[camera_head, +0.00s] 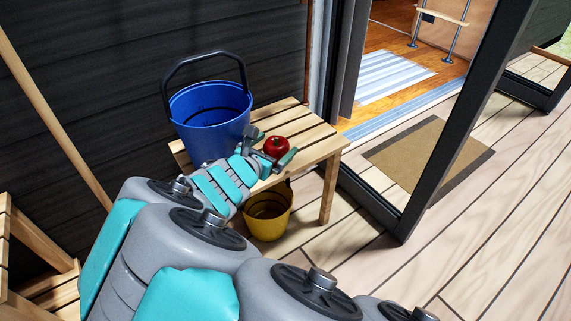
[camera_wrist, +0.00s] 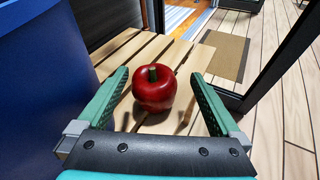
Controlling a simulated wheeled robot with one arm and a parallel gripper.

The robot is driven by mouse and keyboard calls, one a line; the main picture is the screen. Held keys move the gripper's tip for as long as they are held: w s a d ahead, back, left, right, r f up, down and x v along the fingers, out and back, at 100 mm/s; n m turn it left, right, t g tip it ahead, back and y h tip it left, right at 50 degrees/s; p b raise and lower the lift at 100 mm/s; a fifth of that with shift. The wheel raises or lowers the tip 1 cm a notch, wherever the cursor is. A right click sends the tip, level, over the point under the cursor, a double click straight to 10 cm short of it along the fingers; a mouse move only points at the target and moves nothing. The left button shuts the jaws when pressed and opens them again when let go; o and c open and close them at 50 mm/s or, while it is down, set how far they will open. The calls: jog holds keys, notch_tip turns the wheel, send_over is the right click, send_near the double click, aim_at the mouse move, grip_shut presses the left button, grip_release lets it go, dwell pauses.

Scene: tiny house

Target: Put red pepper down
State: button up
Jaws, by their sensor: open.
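The red pepper (camera_head: 277,147) is round, dark red and glossy with a short stem. It rests on the slatted wooden bench (camera_head: 320,146), to the right of the blue bucket. In the wrist view the red pepper (camera_wrist: 154,88) sits upright between the spread fingers, with a visible gap on each side. My gripper (camera_head: 270,150) is open at the bench top, with its fingers on either side of the pepper; it also shows in the wrist view (camera_wrist: 160,92). The pepper's lower front shows a shadow on the slats.
A blue bucket (camera_head: 210,121) with a raised dark handle stands on the bench, close to my gripper's left. A yellow bucket (camera_head: 268,215) is on the deck below. A dark-framed glass door (camera_head: 440,115) stands right of the bench. A doormat (camera_head: 428,157) lies beyond it.

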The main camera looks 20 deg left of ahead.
aim_at(281, 144)
jog(key=shift+s+a+f+n, duration=0.2)
jog(key=shift+f+n, duration=0.25)
jog(key=shift+n, duration=0.1)
jog(key=shift+s+a+f+n, duration=0.2)
jog(key=shift+f+n, duration=0.2)
jog(key=shift+n, duration=0.15)
jog(key=shift+b+x, duration=0.3)
jog(key=shift+x, duration=0.7)
jog(key=x, duration=0.2)
jog(key=b+x, duration=0.1)
jog(key=x, duration=0.2)
jog(key=shift+s+a+f, duration=0.1)
jog(key=shift+a+f, duration=0.05)
jog(key=shift+f, duration=0.25)
jog(key=shift+w, duration=0.35)
jog(key=c, duration=1.4)
jog(key=shift+o, duration=0.2)
jog(key=shift+r, duration=0.1)
